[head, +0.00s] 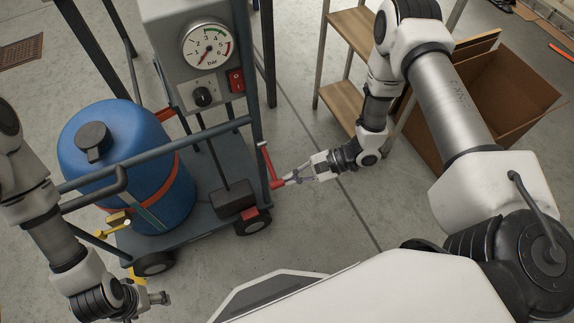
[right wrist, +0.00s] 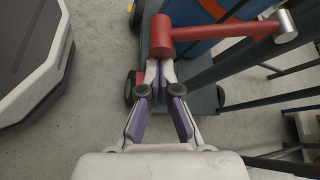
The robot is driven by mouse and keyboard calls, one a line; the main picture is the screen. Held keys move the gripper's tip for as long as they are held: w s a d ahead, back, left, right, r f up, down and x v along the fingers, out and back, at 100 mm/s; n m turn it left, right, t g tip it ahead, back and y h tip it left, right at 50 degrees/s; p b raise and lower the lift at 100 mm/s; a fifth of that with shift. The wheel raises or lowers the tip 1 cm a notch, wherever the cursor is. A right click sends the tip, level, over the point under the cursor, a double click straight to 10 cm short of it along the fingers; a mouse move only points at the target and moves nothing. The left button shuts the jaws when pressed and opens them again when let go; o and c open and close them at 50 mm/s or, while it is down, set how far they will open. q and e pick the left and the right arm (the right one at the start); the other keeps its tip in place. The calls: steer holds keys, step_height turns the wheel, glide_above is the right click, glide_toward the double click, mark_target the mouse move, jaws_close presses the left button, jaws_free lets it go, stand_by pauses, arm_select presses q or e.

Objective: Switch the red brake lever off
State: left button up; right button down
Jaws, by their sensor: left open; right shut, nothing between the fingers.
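The red brake lever (head: 267,163) is on the near right post of the cart, its red hub low and its arm rising up and slightly left to a pale tip. In the right wrist view the lever (right wrist: 222,31) runs from the hub at the left to a silver tip at the right. My right gripper (head: 287,182) is shut and empty, its fingertips right at the hub. In the right wrist view the fingertips (right wrist: 160,68) lie just below the hub; I cannot tell whether they touch. My left gripper (head: 162,298) is open and empty, low at the left.
The cart (head: 206,238) carries a blue tank (head: 127,150) and a grey panel with a gauge (head: 207,48), a black knob (head: 203,97) and a red switch (head: 236,80). A wooden shelf (head: 346,104) and an open cardboard box (head: 500,90) stand behind my right arm.

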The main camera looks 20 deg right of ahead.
mark_target(286, 182)
arm_select(q)
steer(key=shift+s+r+p, duration=0.15)
steer(key=shift+r+p, duration=1.1)
steer(key=shift+r, duration=0.4)
arm_select(e)
steer(key=shift+s+r, duration=0.4)
steer(key=shift+r, duration=0.25)
steer(key=shift+s+r, duration=0.4)
steer(key=shift+r, duration=0.25)
